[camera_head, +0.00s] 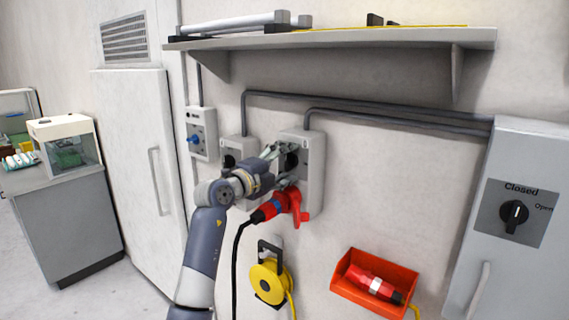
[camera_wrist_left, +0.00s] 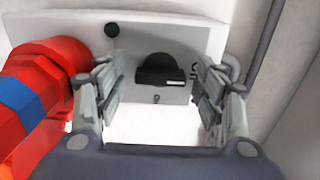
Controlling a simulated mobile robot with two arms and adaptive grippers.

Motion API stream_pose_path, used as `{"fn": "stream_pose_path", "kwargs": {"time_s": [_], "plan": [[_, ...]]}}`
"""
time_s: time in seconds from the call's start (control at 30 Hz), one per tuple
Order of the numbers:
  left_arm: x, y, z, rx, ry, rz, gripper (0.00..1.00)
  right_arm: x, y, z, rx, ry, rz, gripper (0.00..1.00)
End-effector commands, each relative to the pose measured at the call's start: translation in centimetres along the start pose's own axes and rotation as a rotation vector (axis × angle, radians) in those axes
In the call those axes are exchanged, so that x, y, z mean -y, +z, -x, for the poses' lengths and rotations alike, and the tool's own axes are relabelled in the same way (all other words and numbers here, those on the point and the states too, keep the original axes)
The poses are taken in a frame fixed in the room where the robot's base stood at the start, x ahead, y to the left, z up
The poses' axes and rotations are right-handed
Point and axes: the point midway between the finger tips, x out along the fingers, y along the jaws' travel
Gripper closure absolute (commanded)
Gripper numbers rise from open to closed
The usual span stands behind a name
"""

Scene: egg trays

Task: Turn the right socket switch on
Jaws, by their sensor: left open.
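The right socket box (camera_head: 316,170) is grey and fixed to the wall, and it also shows in the left wrist view (camera_wrist_left: 75,40). Its black rotary switch (camera_wrist_left: 160,72) faces me in the left wrist view. My left gripper (camera_head: 287,163) is open in front of this box, with its fingers on either side of the switch in the wrist view. I cannot tell whether they touch it. A red plug (camera_head: 290,203) sits at the bottom of the box and shows large at the left of the wrist view (camera_wrist_left: 45,85). My right gripper is not in view.
The left socket box (camera_head: 229,148) is beside it, partly behind my arm. A shelf (camera_head: 340,40) runs above. A yellow cable reel (camera_head: 268,283) and an orange bin (camera_head: 346,287) are below. A grey cabinet (camera_head: 535,150) marked Closed and Open stands right.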

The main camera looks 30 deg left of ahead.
Motion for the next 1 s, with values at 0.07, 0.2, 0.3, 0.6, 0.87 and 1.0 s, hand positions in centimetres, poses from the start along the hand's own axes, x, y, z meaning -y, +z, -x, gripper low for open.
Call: {"fn": "stream_pose_path", "kwargs": {"time_s": [0.07, 0.2, 0.3, 0.6, 0.87, 1.0], "plan": [[0.00, -0.01, 0.02, 0.000, 0.000, 0.000, 0.39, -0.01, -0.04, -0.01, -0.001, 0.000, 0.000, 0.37], [0.00, 0.00, 0.03, 0.000, 0.000, 0.000, 0.71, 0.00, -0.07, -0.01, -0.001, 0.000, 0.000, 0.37], [0.00, 0.01, 0.04, 0.000, 0.000, 0.000, 0.81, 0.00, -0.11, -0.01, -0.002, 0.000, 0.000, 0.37], [-0.04, 0.05, 0.06, 0.001, 0.002, -0.027, 0.81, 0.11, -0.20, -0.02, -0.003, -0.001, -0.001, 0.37], [-0.06, 0.11, 0.07, 0.002, 0.002, -0.164, 0.81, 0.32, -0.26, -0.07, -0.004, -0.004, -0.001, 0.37], [-0.09, 0.10, 0.07, 0.002, 0.002, -0.284, 0.81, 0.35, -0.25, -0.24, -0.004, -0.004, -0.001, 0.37]]}}
